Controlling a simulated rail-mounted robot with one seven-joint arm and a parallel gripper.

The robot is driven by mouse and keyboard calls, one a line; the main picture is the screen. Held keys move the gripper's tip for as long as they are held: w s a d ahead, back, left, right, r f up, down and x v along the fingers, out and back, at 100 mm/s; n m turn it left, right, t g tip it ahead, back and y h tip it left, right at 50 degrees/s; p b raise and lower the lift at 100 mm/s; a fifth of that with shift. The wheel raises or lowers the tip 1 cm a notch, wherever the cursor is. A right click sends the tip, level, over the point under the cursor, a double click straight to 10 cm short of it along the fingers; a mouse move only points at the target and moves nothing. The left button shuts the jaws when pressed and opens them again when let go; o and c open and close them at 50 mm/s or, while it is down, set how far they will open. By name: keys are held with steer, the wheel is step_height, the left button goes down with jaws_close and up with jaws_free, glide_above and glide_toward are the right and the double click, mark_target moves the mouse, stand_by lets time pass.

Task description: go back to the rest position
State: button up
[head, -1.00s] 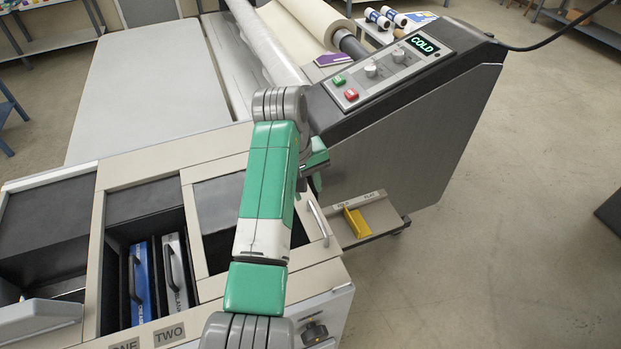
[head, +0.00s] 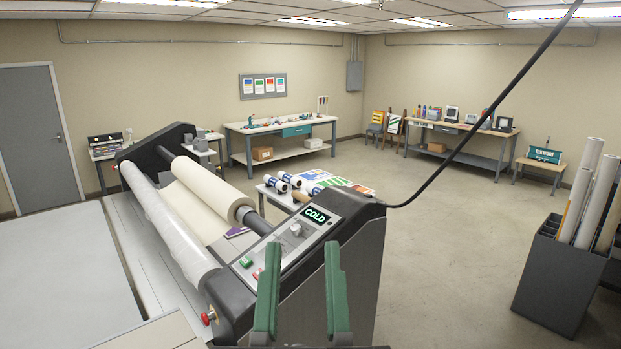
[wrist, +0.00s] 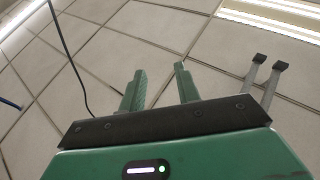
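My gripper (head: 303,246) stands at the bottom centre of the head view with its two green fingers pointing up. The fingers are apart, with nothing between them. In the wrist view the open gripper (wrist: 159,70) points toward the ceiling and is empty. In the head view the fingers overlap the grey end housing of the laminator (head: 355,275); I cannot tell how far apart they are in depth. The display (head: 316,216) on the control panel reads COLD. The rest of my arm is hardly visible.
A black cable (head: 480,115) runs from the laminator up to the top right. A dark bin of rolls (head: 560,280) stands at the right. Workbenches (head: 280,130) line the back. The floor (head: 440,250) right of the laminator is clear.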

steer(key=shift+t, duration=0.7)
steer(key=s, duration=0.1)
steer(key=s+r, duration=0.1)
steer(key=s, duration=0.1)
steer(key=s+r, duration=0.1)
steer(key=shift+s+d+r, duration=0.15)
steer(key=shift+s+r, duration=0.1)
steer(key=shift+s, duration=0.05)
